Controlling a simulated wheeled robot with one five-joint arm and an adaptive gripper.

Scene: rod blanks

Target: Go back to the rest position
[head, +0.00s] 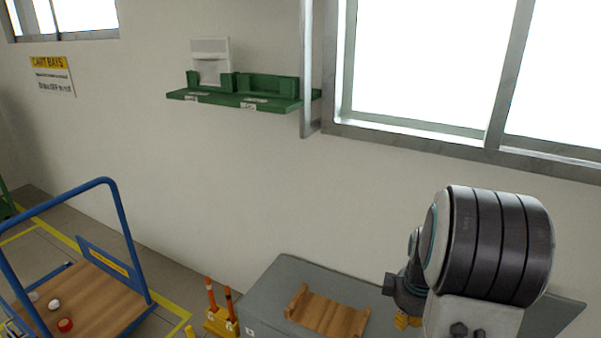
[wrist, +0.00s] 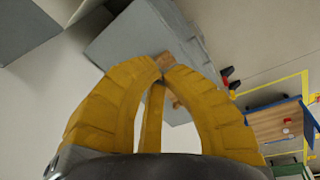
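My gripper (wrist: 163,72) has yellow curved fingers that come together at the tips in the wrist view, with nothing visible held between them. In the head view only a small yellow part of the gripper (head: 406,321) shows below my dark arm link, over the right part of the grey table (head: 268,290). The table also shows behind the fingers in the wrist view (wrist: 130,40). A wooden cradle (head: 328,313) with raised ends sits on the table, left of my gripper and apart from it. Part of it shows behind the fingertips.
A yellow holder (head: 220,322) with two orange-and-dark rods stands left of the table. A blue-framed cart (head: 117,238) with a wooden deck carries a red roll (head: 65,325) and white pieces. A green shelf (head: 240,102) is on the wall beside a metal post (head: 311,70).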

